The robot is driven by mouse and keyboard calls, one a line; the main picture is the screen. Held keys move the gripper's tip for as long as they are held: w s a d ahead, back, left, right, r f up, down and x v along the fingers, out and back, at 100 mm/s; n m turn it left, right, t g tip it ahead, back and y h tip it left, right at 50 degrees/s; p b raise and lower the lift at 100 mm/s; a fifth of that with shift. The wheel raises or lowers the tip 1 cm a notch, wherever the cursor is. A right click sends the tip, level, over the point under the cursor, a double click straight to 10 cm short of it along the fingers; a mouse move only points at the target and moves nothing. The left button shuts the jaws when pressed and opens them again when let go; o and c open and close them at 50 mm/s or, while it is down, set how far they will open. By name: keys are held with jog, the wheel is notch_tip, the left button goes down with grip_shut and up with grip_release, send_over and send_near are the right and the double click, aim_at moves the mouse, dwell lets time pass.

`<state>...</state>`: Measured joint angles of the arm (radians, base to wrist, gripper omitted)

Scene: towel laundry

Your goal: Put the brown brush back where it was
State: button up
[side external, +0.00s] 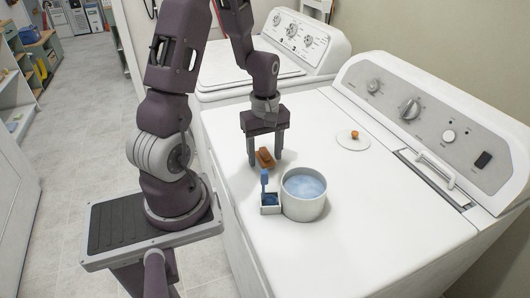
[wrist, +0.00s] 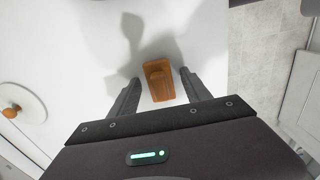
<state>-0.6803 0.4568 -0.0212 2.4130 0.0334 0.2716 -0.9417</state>
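The brown brush (side external: 265,157) lies on the white top of the washing machine. In the wrist view the brown brush (wrist: 158,80) sits between my two fingers, with a gap on each side. My gripper (side external: 265,161) is open above and around the brush, and its fingers point down. In the wrist view my gripper (wrist: 158,76) shows both fingers spread and touching nothing. Whether the fingertips reach the machine top is hard to tell.
A white pot (side external: 304,205) of bluish water stands just in front of the brush. A white lid (side external: 352,139) with an orange knob lies toward the control panel. The machine's right front top is clear.

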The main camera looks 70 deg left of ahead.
aim_at(266, 152)
notch_tip(266, 152, up, 12)
jog(key=s+d+r+m+t, duration=0.2)
jog(key=s+d+r+m, duration=0.2)
jog(key=d+m, duration=0.4)
jog(key=s+d+r+m+t, duration=0.3)
jog(key=s+d+r+m, duration=0.2)
jog(key=d+m, duration=0.4)
jog(key=shift+m+t, duration=0.3)
jog(key=shift+m, duration=0.2)
